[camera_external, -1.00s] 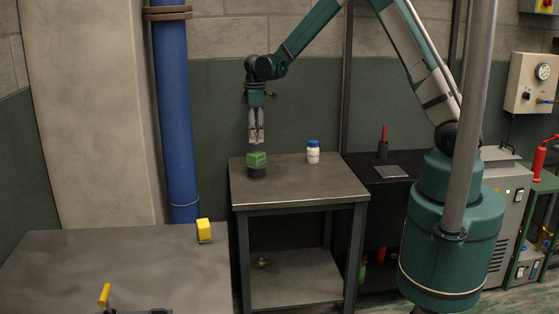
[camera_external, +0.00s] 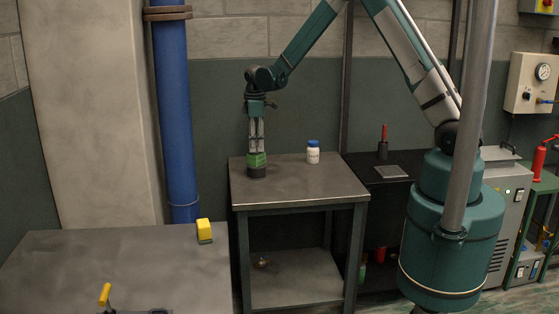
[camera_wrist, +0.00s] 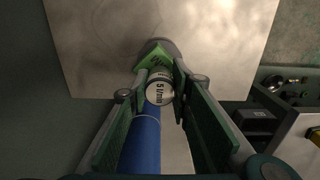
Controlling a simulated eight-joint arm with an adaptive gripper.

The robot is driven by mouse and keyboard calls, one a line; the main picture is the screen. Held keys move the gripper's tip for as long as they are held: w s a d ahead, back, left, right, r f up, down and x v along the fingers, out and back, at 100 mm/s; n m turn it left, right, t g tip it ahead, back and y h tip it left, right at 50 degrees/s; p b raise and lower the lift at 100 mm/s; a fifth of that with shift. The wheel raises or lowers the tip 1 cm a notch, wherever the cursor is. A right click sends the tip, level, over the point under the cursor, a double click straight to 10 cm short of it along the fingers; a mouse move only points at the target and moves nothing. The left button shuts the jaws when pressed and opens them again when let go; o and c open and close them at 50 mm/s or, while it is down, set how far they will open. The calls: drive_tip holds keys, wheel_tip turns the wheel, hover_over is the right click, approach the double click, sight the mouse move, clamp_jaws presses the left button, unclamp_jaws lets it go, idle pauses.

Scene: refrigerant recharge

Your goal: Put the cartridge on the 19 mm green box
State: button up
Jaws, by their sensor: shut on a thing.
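My gripper (camera_external: 257,148) points straight down over the small table, its fingertips just above the green box. The green box (camera_external: 257,160) sits on a dark round base near the table's left side; in the wrist view the box (camera_wrist: 153,58) shows past the fingertips. In the wrist view the cartridge, with a pale round end face (camera_wrist: 160,90) carrying printed text, is between the two fingers, which are shut on it. Its lower end is hidden, so I cannot tell whether it touches the box.
A white bottle with a blue cap (camera_external: 313,153) stands to the right on the same table (camera_external: 310,187). A yellow block (camera_external: 204,230) lies on the front-left table. A blue pipe (camera_external: 174,110) rises behind, left of the small table.

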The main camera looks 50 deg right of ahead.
drive_tip(key=shift+f, duration=0.15)
drive_tip(key=o, duration=0.9)
drive_tip(key=shift+r, duration=0.2)
drive_tip(key=shift+r, duration=6)
drive_tip(key=shift+s+r, duration=0.1)
